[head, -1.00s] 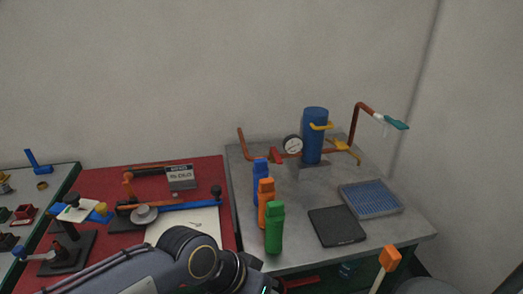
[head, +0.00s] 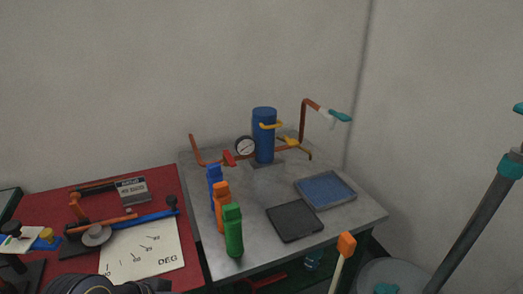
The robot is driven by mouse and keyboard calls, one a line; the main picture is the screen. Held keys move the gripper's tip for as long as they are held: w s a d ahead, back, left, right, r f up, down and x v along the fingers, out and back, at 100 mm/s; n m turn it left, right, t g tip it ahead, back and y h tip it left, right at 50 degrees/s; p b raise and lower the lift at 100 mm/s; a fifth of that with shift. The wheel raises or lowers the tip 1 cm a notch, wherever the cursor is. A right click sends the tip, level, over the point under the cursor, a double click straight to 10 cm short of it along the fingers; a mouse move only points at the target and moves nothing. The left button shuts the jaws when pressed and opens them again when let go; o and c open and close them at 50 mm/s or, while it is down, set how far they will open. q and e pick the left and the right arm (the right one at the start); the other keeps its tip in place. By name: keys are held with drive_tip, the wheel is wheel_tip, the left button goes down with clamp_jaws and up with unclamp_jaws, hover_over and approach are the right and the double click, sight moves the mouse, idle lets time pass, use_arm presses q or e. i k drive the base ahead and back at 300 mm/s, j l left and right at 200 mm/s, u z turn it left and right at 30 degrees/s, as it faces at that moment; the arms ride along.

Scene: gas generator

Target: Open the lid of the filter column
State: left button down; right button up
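The filter column (head: 264,140) is a blue upright cylinder at the back of the grey table, joined to copper pipework. Its top looks closed by a blue lid (head: 264,111). A yellow handle (head: 272,125) sticks out near its upper part. A round pressure gauge (head: 245,146) stands just left of it. Part of my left arm shows dark at the bottom left edge, well away from the column. Neither gripper's fingers are in view.
Blue (head: 214,187), orange (head: 221,205) and green (head: 233,231) bottles stand at the table's left edge. A black pad (head: 295,221) and blue-filled tray (head: 325,190) lie at front right. A red bench (head: 50,213) adjoins left. An orange-tipped stick (head: 346,245) rises in front.

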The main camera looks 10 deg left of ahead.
sight(264, 119)
drive_tip(key=i+u, duration=0.2)
drive_tip(key=u, duration=1.45)
drive_tip(key=i+l+u, duration=0.1)
drive_tip(key=i+l, duration=0.25)
drive_tip(key=l, duration=0.2)
drive_tip(key=u, duration=0.05)
